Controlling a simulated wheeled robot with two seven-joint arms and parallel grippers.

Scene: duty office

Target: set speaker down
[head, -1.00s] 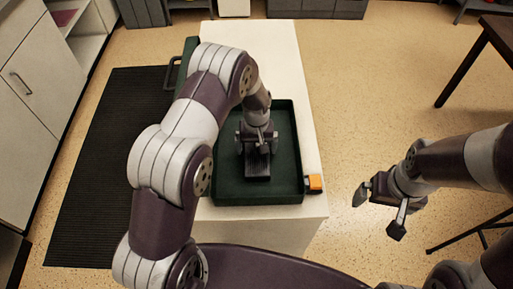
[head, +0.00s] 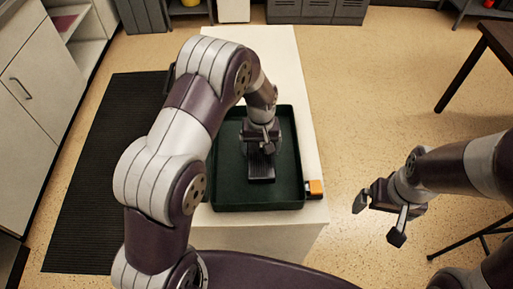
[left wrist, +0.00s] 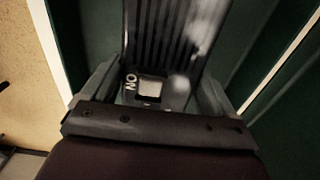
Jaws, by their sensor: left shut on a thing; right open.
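The speaker (head: 260,171) is a small dark box with a ribbed face, inside the dark green tray (head: 227,193) on the white counter. My left gripper (head: 261,150) is shut on it from above. In the left wrist view the speaker (left wrist: 165,40) shows its ribs, a pale square button and white lettering between the two fingers. Whether its underside touches the tray floor is hidden. My right gripper (head: 380,213) is open and empty, over the floor to the right of the counter.
A small orange and black object (head: 315,188) sits on the counter against the tray's right side. The white counter (head: 262,233) has bare room in front of the tray. A black ribbed mat (head: 92,185) lies on the floor at left. A dark table (head: 490,50) stands at right.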

